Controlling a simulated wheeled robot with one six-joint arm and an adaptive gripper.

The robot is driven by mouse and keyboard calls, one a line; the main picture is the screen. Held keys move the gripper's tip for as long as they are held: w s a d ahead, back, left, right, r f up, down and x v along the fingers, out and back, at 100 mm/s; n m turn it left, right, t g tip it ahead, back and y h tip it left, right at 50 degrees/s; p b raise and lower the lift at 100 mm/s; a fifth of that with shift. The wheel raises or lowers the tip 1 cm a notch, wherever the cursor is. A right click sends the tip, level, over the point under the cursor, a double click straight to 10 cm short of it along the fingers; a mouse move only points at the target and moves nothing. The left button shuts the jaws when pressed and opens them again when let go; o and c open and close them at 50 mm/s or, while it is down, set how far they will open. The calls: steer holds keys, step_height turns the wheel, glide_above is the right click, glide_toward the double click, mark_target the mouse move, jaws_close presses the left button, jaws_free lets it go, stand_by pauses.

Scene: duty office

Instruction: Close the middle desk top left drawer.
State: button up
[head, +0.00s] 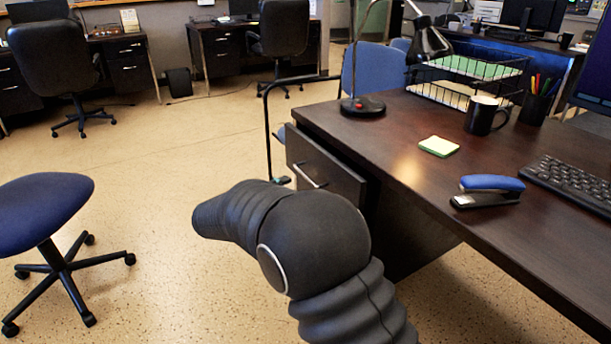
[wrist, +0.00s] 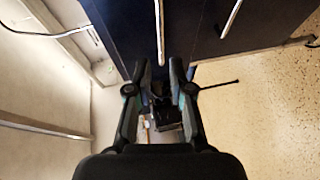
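The desk (head: 400,125) is dark wood and stands on the right in the head view. Its top left drawer (head: 335,177) sticks out from under the desktop, with a silver bar handle (head: 308,178) on its front. Beyond the fingertips are dark drawer fronts (wrist: 195,35) with two silver bar handles; I cannot tell for sure which drawers these are.
A blue-seated stool (head: 45,210) stands at the left. A blue chair (head: 372,80) is behind the desk. A lamp (head: 362,105), sticky notes (head: 439,146), stapler (head: 488,190), mug (head: 482,116) and keyboard (head: 575,182) are on the desktop. The floor between stool and desk is clear.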

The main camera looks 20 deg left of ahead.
mark_target(306, 175)
steer(key=p+x, duration=0.1)
steer(key=x, duration=0.9)
steer(key=shift+w+f, duration=0.1)
steer(key=shift+w, duration=0.1)
jaws_close()
